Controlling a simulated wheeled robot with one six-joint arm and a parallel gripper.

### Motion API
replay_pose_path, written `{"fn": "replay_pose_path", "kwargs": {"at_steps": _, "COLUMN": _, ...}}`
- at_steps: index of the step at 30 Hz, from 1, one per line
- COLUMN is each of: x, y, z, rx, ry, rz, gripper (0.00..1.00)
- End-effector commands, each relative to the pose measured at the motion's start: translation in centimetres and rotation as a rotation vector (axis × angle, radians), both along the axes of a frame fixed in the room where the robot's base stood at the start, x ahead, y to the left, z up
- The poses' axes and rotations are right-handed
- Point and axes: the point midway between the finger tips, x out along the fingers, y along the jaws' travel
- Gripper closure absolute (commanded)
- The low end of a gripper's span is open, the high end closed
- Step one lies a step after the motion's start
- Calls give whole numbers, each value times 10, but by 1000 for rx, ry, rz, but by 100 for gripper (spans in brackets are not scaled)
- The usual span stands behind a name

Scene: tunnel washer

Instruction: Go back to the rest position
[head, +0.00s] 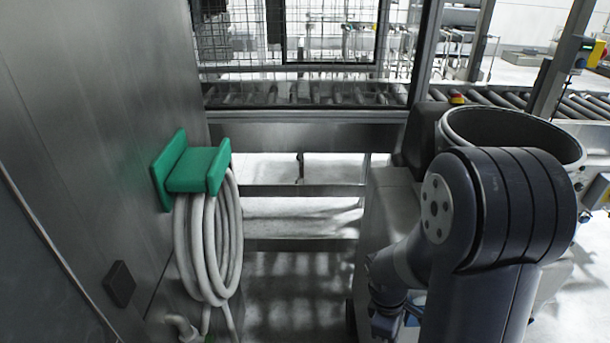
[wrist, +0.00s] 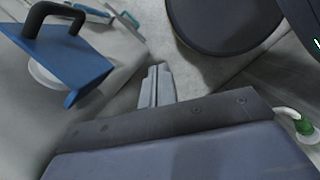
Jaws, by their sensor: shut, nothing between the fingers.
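My gripper shows in the wrist view (wrist: 158,70) as two grey fingers pressed together, with nothing between them. It points toward a pale grey surface and touches nothing that I can make out. In the head view my arm stands at the right, bent, with its wrist low beside the grey housing; the fingers are hidden or out of frame there.
A green holder (head: 205,168) with a coiled pale hose (head: 180,245) is on the steel wall at left. A roller conveyor (head: 300,93) crosses behind. A round metal drum (head: 515,128) stands behind my arm. In the wrist view, a blue plate with a dark handle (wrist: 65,60) is upper left.

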Motion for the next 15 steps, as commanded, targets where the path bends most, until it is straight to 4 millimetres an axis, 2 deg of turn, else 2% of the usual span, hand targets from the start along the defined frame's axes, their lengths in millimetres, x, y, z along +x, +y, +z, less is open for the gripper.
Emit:
{"fn": "replay_pose_path", "kwargs": {"at_steps": 9, "x": 15, "y": 20, "z": -1, "rx": 0, "ry": 0, "rz": -253, "gripper": 100}}
{"fn": "replay_pose_path", "kwargs": {"at_steps": 15, "x": 20, "y": 24, "z": 0, "rx": 1, "ry": 1, "rz": -323, "gripper": 100}}
